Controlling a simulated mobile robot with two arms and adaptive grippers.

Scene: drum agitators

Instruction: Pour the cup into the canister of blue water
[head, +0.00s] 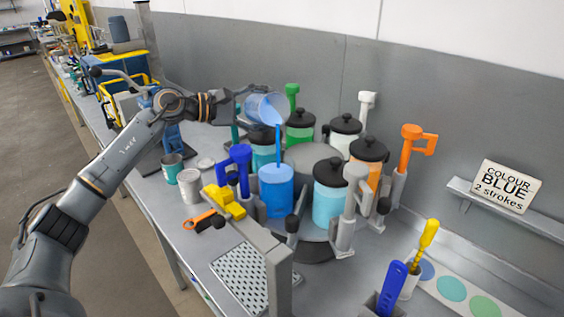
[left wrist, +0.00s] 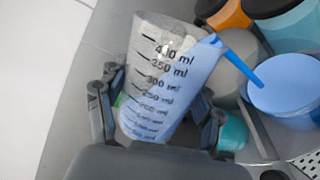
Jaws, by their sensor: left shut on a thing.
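My left gripper (head: 243,106) is shut on a clear graduated measuring cup (head: 266,107). The cup is held in the air, tilted to the right, above the ring of canisters. A blue stream (head: 278,140) runs from its lip down into the open top of the blue canister (head: 276,192). In the left wrist view the cup (left wrist: 165,75) with ml marks sits between the fingers, with blue liquid inside. The stream there (left wrist: 243,65) reaches the blue-filled canister (left wrist: 288,97). My right gripper is not in view.
Several black-lidded canisters, among them a light blue one (head: 328,200), stand around a grey turntable (head: 312,160). An orange post (head: 408,155) and a blue-topped post (head: 241,170) rise beside them. A sign (head: 506,187) reads "COLOUR BLUE 2 strokes". Tins (head: 190,185) stand at left.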

